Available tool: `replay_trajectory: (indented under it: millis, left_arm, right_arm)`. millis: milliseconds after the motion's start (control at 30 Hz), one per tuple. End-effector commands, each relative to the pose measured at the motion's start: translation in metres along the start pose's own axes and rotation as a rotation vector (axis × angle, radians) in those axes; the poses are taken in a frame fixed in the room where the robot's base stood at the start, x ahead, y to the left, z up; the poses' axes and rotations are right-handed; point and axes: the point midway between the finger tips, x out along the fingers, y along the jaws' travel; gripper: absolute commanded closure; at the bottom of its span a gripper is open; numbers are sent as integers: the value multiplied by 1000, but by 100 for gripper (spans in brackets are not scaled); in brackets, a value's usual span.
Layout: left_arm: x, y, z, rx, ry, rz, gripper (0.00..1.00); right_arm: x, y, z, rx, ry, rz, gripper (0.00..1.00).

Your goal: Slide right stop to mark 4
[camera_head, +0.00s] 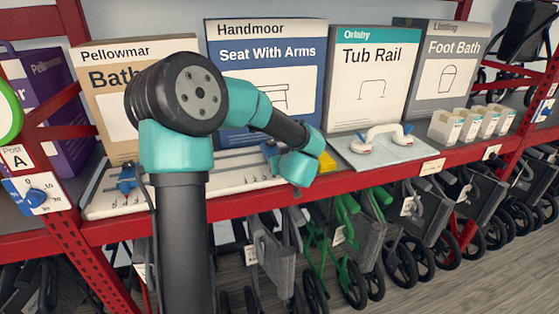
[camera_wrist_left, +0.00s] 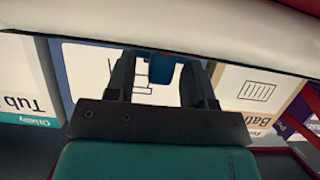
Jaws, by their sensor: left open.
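A long white rail board (camera_head: 235,180) with small printed marks lies along the red shelf. One blue stop (camera_head: 127,178) is near its left end. Another blue stop (camera_head: 270,149), the right one, is towards the right end, partly hidden by my left wrist. My left arm reaches over the shelf and its fingers are hidden in the head view. In the left wrist view my left gripper (camera_wrist_left: 160,68) is open, with the blue stop (camera_wrist_left: 162,56) showing between its fingertips. Contact cannot be told. The mark numbers are too small to read. My right gripper is not in view.
Boxes stand behind the rail, including Seat With Arms (camera_head: 268,75) and Tub Rail (camera_head: 372,80). A yellow piece (camera_head: 327,162) shows beside my wrist. A white tub-rail handle (camera_head: 380,138) lies on a pale mat to the right. Wheeled walkers (camera_head: 345,235) stand below the shelf.

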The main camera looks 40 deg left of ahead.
Motion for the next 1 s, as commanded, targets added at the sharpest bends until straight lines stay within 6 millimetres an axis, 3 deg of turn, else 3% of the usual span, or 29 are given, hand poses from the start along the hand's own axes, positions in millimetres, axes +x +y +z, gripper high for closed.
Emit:
replay_trajectory:
  millis: [267, 800, 1000]
  left_arm:
    - [2, 0, 0, 0, 1, 0, 51]
    - [1, 0, 0, 0, 0, 0, 100]
    - [1, 0, 0, 0, 0, 0, 100]
  right_arm:
    - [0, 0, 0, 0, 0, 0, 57]
    - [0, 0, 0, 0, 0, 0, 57]
    - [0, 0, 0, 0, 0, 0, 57]
